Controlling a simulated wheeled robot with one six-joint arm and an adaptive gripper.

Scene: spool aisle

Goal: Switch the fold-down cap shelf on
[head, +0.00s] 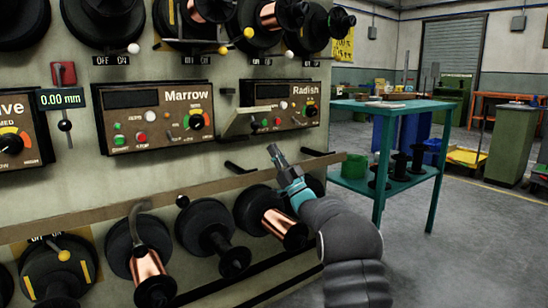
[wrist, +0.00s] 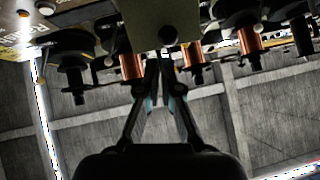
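A small beige flap, which looks like the fold-down cap shelf (head: 243,122), sticks out from the panel wall between the Marrow and Radish panels. It covers part of the Radish panel's left side. In the wrist view a pale plate with a round dark knob, apparently the same shelf (wrist: 145,22), is at the top middle. My gripper (head: 273,149) is below and slightly right of the shelf, apart from it, pointing up toward the wall. In the wrist view my gripper's fingertips (wrist: 161,58) come together just under the plate, with nothing seen between them.
The Marrow panel (head: 160,120) and Radish panel (head: 300,108) carry knobs and buttons. A long ledge (head: 130,205) runs below, with dark and copper spools (head: 285,228) under it, close to my arm. A teal table (head: 385,185) stands at right. Open floor lies beyond it.

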